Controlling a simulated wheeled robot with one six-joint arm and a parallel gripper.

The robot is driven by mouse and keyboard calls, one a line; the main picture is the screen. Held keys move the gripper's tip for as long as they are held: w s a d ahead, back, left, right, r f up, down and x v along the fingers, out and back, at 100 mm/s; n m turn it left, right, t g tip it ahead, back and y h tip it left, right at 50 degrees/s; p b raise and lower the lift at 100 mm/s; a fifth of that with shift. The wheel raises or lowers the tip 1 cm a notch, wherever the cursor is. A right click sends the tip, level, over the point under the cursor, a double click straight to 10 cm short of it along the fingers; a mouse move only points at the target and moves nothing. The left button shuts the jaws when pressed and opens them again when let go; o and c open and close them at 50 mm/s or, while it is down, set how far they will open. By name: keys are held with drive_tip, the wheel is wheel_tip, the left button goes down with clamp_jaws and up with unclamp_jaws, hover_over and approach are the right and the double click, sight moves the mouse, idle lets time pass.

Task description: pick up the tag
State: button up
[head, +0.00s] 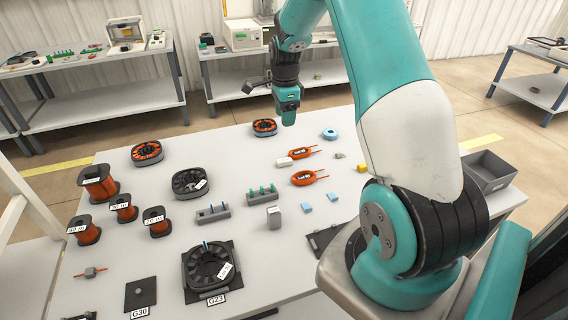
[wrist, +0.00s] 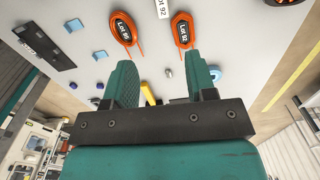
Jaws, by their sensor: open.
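The orange coils (wrist: 125,28) and (wrist: 183,31) also carry dark labels with Lot numbers. My gripper (head: 289,116) hangs above the far side of the table. In the wrist view my gripper (wrist: 162,75) is open and empty, with the tags beyond its fingertips.
Dark stators (head: 190,183), copper spools (head: 98,184) and a grey peg rack (head: 262,194) stand on the left and middle of the table. Blue pads (head: 306,208), a yellow block (head: 362,168) and a grey bin (head: 488,172) are to the right. Bare tabletop lies between the pieces.

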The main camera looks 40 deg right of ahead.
drive_tip(key=p, duration=0.1)
hover_over(284, 159)
drive_tip(key=f, duration=1.1)
drive_tip(key=shift+s+a, duration=0.15)
drive_tip(key=shift+s, duration=0.15)
drive_tip(key=shift+w+f+p, duration=0.2)
drive_tip(key=shift+f+p, duration=0.45)
drive_tip(key=shift+f, duration=2.05)
clamp_jaws()
